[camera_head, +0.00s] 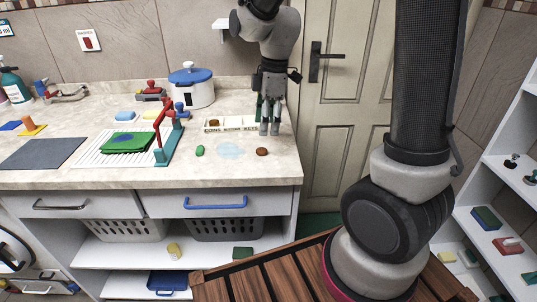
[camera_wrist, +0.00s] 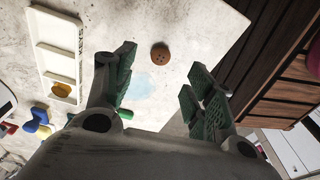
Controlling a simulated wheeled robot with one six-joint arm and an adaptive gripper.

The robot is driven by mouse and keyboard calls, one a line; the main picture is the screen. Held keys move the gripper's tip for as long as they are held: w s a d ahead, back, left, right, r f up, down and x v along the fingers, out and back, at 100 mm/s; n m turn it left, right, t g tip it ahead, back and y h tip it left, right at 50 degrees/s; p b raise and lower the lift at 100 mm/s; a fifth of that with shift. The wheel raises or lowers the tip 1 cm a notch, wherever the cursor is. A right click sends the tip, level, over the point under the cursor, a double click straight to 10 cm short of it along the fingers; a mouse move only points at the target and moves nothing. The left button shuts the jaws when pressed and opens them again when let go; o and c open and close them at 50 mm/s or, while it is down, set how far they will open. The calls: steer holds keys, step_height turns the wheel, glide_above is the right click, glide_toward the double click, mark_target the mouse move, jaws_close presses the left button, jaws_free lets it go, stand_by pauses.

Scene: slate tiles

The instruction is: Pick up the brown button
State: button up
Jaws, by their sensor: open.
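The brown button (camera_head: 262,152) lies flat on the pale counter near its front right corner. In the wrist view the round brown button (camera_wrist: 160,53) shows several small holes and lies beyond and between my fingertips. My gripper (camera_head: 269,128) points down above the counter, a little behind the button in the head view. In the wrist view my gripper (camera_wrist: 158,85) has its green-padded fingers spread wide with nothing between them. The button is not touched by either finger.
A white sectioned tray (camera_head: 230,125) holds an orange-brown round piece. A green piece (camera_head: 199,150) and a pale blue patch (camera_head: 230,151) lie left of the button. The counter's right edge is close.

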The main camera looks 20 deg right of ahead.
mark_target(262, 149)
steer(key=shift+f+n, duration=0.15)
steer(key=shift+n, duration=0.15)
steer(key=f, duration=0.3)
steer(key=a+f, duration=0.1)
steer(key=f, duration=0.3)
steer(key=shift+a+f, duration=0.15)
steer(key=shift+a, duration=0.05)
steer(key=c, duration=0.8)
